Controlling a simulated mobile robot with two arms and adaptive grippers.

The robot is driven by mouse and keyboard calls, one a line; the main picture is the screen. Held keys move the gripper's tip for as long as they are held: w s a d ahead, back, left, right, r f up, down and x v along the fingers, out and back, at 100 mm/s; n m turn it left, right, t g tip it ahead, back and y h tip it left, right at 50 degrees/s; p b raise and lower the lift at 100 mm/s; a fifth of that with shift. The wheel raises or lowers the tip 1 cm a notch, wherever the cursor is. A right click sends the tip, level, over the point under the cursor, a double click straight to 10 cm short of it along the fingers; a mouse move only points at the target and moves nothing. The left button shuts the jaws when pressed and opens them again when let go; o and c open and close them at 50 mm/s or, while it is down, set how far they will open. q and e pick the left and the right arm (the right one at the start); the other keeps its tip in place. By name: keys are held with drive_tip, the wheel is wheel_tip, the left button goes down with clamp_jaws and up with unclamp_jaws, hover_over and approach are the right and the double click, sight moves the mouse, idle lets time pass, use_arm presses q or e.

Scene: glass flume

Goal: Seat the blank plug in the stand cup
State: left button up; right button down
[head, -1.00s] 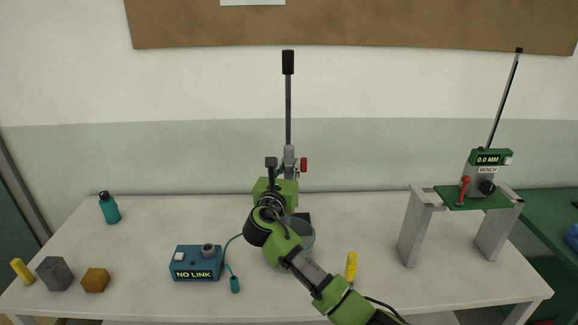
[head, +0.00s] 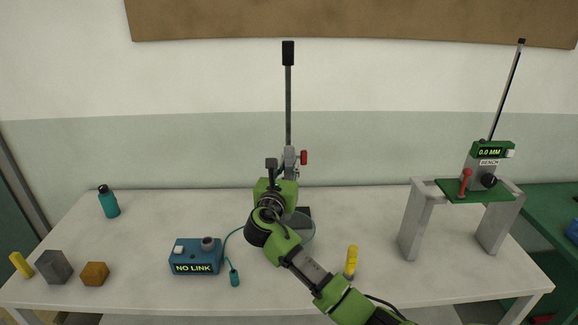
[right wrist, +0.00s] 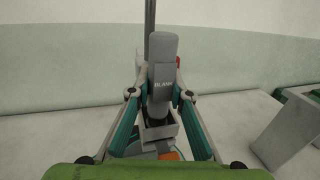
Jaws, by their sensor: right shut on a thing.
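In the head view my right gripper (head: 281,172) is at the stand with the tall black-topped rod (head: 288,100). My own arm hides much of the stand's lower part and the cup. My left gripper is not in view.
A red knob (head: 304,158) is beside the gripper. A blue NO LINK box (head: 196,258) with a teal cable is to the left. A yellow cylinder (head: 351,258) is close to my forearm. A grey bench frame (head: 414,225) stands right. The table's back left is mostly clear.

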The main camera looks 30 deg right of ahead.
drive_tip(key=shift+f+b, duration=0.5)
drive_tip(key=shift+f, duration=0.6)
drive_tip(key=c, duration=1.8)
unclamp_jaws()
drive_tip(key=shift+r, duration=0.1)
drive_tip(key=v, duration=1.2)
